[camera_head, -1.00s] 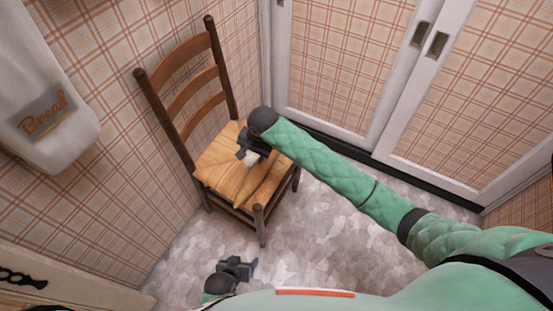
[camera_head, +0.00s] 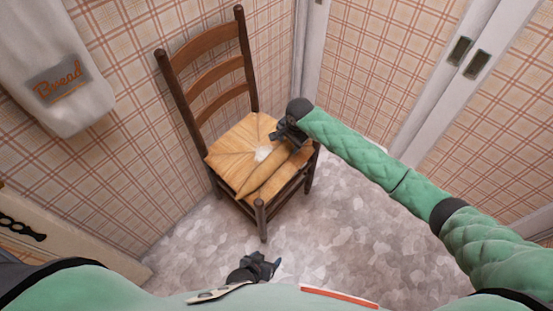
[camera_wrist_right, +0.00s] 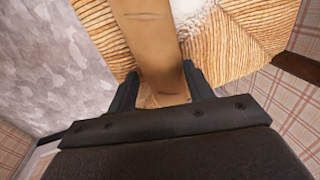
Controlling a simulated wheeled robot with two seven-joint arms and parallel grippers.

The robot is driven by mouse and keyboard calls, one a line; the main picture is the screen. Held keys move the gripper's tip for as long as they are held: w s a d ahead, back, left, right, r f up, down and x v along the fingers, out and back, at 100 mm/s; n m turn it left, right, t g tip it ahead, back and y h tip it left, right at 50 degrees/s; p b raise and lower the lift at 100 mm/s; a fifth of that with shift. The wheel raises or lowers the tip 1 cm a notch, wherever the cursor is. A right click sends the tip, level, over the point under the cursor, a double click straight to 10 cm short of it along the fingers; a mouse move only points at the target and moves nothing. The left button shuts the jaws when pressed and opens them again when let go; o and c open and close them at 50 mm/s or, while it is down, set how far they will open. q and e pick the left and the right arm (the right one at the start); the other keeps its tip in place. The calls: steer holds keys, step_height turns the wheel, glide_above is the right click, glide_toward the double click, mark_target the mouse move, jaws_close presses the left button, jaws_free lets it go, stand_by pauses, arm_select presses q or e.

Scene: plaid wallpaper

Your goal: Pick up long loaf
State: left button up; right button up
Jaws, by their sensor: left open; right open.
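The long loaf (camera_head: 264,171) is light brown and lies on the woven seat of a wooden chair. In the right wrist view the long loaf (camera_wrist_right: 150,42) runs from the top edge down between my finger tips. My right gripper (camera_head: 289,133) is over the far end of the loaf, at the right side of the seat. Its open fingers (camera_wrist_right: 160,90) stand on either side of the loaf. I cannot tell whether they touch it. The loaf's far end is partly hidden by the gripper. My left gripper (camera_head: 258,268) is open and empty, low in front of the chair.
The chair (camera_head: 205,88) has a dark slatted back near the plaid wall. A white patch (camera_head: 263,153) lies on the seat beside the loaf. A white "Bread" bag (camera_head: 50,65) hangs at left. White-framed doors (camera_head: 455,75) stand at right. The floor in front is clear.

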steer(key=shift+w+a+f, duration=0.15)
steer(key=shift+f, duration=1)
steer(key=c, duration=0.8)
steer(key=shift+r, duration=0.15)
